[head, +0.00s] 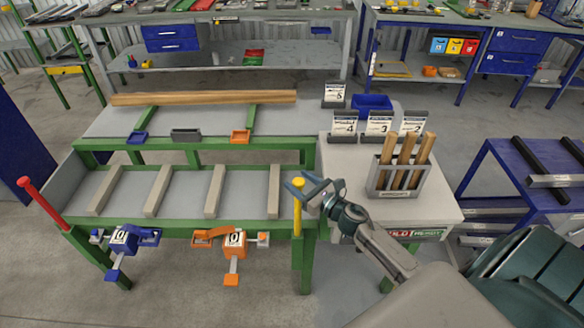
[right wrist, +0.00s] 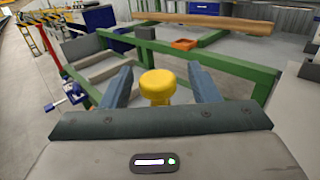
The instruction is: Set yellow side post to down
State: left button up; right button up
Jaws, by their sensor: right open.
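The yellow side post (head: 298,207) stands upright at the right front corner of the green-framed runout table (head: 200,224), with its round knob on top. In the right wrist view the yellow knob (right wrist: 157,84) sits between the two blue fingers of my right gripper (right wrist: 159,88), with a gap on each side. In the head view my right gripper (head: 306,187) is open at the post's upper end, coming from the right. The lower part of the post is hidden in the wrist view. My left gripper is not in view.
A red post (head: 42,202) leans at the table's left corner. Blue (head: 122,240) and orange (head: 233,241) clamps hang on the front rail. Right of the post, a white-topped stand (head: 440,205) carries a holder with wooden sticks (head: 402,160) and number cards. A wooden beam (head: 205,98) lies behind.

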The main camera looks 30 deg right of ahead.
jog(key=shift+w+a+r, duration=0.15)
jog(key=shift+w+a, duration=0.05)
jog(key=shift+w, duration=0.1)
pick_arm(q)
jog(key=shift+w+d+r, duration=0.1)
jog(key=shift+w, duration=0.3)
